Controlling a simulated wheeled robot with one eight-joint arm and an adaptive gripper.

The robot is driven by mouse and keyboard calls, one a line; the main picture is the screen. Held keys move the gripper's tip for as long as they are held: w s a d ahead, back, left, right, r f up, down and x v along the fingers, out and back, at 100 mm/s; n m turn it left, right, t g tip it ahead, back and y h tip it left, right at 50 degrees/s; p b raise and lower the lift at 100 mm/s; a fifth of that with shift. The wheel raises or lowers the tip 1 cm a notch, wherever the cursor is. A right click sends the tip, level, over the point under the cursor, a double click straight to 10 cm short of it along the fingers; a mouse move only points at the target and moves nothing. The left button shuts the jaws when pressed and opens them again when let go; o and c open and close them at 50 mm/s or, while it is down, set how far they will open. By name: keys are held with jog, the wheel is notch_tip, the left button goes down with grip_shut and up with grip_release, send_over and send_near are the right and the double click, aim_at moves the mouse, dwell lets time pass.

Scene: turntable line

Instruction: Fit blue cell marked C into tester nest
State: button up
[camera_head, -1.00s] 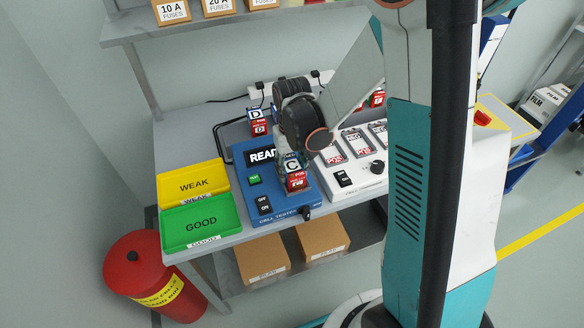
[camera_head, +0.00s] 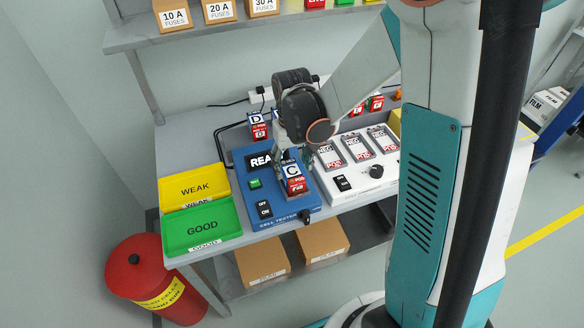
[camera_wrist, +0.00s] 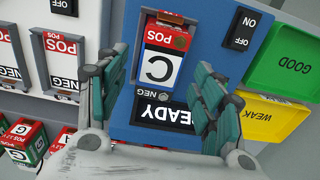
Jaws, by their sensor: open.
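The blue cell marked C (camera_head: 292,172) lies in the nest of the blue cell tester (camera_head: 243,182), its red POS end toward the tester's front. In the wrist view the cell (camera_wrist: 160,68) lies face up inside the nest's grey frame, lined up with it. Whether it is fully seated cannot be told. My gripper (camera_head: 286,158) is over the far end of the cell. In the wrist view my gripper (camera_wrist: 162,80) is open, with one finger on each side of the cell and visible gaps between.
A white unit (camera_head: 358,157) with several nests stands right of the tester. A green GOOD tray (camera_head: 227,232) and a yellow WEAK tray (camera_head: 225,178) are at left. A cell marked D (camera_head: 257,122) stands behind the tester. A shelf (camera_head: 135,40) hangs above.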

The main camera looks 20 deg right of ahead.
aim_at(292, 171)
notch_tip(292, 171, up, 9)
jog(key=p, duration=0.2)
jog(key=s+r+t, duration=0.7)
jog(key=s+r, duration=0.5)
jog(key=s, duration=0.3)
jog(key=shift+r, duration=0.15)
jog(key=shift+f+b, duration=0.9)
jog(key=shift+f, duration=0.05)
dwell(1.5)
